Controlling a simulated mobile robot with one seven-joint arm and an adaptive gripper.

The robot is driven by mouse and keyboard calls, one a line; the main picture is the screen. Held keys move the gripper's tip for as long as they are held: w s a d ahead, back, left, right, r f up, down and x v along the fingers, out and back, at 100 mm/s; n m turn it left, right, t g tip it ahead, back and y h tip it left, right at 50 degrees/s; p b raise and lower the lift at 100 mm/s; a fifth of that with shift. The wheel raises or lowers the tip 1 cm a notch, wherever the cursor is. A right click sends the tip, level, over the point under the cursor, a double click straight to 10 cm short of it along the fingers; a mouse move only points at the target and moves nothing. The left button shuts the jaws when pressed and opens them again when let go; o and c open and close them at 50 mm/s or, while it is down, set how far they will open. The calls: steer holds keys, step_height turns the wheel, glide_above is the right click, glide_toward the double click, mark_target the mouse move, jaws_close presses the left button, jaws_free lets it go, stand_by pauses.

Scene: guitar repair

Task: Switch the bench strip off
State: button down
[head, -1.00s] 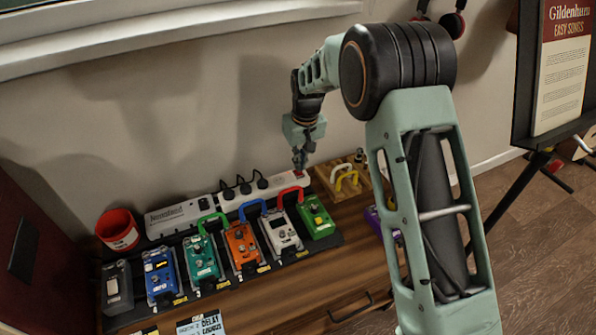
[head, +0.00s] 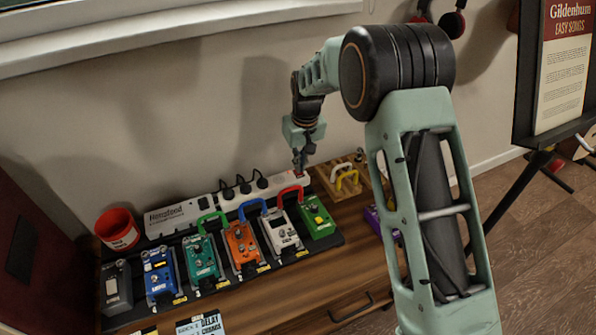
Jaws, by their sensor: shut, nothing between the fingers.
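The bench strip (head: 180,215) is a long white power strip lying along the back of the bench, against the wall. Several black plugs (head: 243,186) sit in it. A small red switch (head: 299,174) shows at its right end. My gripper (head: 299,168) is shut and empty, pointing down at that right end, right over the red switch. Whether the fingertips touch the switch, and which way the switch is tipped, is too small to tell.
A row of coloured pedals, including an orange one (head: 241,245) and a green one (head: 317,215), stands in front of the strip. A red cup (head: 118,230) is at the left.

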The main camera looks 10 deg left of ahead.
steer(key=shift+f+b, duration=0.3)
steer(key=shift+f, duration=0.4)
steer(key=shift+r, duration=0.1)
steer(key=shift+r+p, duration=2.4)
steer(key=shift+r, duration=1.1)
